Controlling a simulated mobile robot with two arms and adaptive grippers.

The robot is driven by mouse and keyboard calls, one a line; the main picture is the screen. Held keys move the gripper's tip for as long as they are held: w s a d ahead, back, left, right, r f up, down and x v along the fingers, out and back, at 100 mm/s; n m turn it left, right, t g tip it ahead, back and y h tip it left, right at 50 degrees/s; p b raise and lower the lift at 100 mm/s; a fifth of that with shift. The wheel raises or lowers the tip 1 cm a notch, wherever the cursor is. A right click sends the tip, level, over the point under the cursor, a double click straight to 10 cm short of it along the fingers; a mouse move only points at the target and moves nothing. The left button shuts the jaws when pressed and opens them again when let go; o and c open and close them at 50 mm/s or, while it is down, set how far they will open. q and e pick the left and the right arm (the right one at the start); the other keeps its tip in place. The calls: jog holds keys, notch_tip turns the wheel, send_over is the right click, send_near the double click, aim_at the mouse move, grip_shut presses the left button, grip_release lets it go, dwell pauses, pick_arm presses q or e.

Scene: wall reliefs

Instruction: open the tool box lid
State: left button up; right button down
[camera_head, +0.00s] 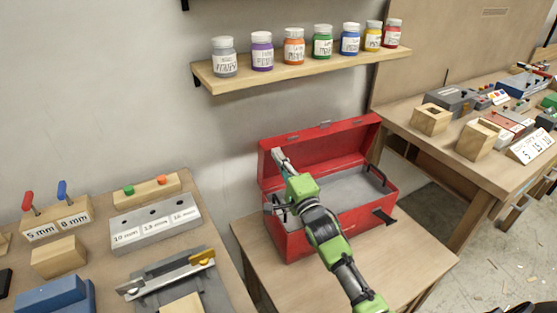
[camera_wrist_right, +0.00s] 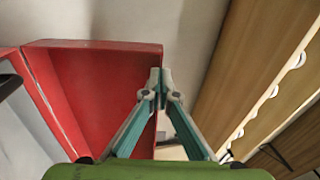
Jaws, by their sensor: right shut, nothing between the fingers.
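The red tool box (camera_head: 345,217) stands on a small wooden table. Its lid (camera_head: 335,143) is raised and stands up along the back of the box, so the grey inside (camera_head: 360,185) shows. My right gripper (camera_head: 277,157) reaches over the box, with its fingertips at the left end of the raised lid. In the right wrist view the lid (camera_wrist_right: 95,85) fills the left part, and the closed fingertips (camera_wrist_right: 160,80) are at its edge. Whether they touch it is unclear. The right gripper is shut and empty. My left gripper is out of view.
A shelf (camera_head: 310,72) with several paint jars hangs on the wall above the box. A workbench with a grey hole block (camera_head: 155,225) is at the left. Another wooden bench (camera_head: 440,150) with boxes is at the right. The small table (camera_head: 405,260) has clear space at front right.

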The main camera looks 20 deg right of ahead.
aim_at(269, 139)
jog(key=shift+r, duration=0.1)
jog(key=w+g+p, duration=0.1)
jog(key=w+p, duration=0.1)
jog(key=p, duration=0.1)
jog(key=w+r+g+p, duration=0.1)
jog(key=w+p, duration=0.1)
jog(key=p, duration=0.1)
jog(key=w+r+g+p, duration=0.1)
jog(key=w+p, duration=0.1)
jog(key=p, duration=0.1)
jog(key=shift+w+f+g, duration=0.1)
jog(key=shift+w+g, duration=0.3)
jog(key=shift+w+f+p, duration=0.25)
jog(key=shift+p, duration=0.1)
jog(key=shift+f, duration=0.1)
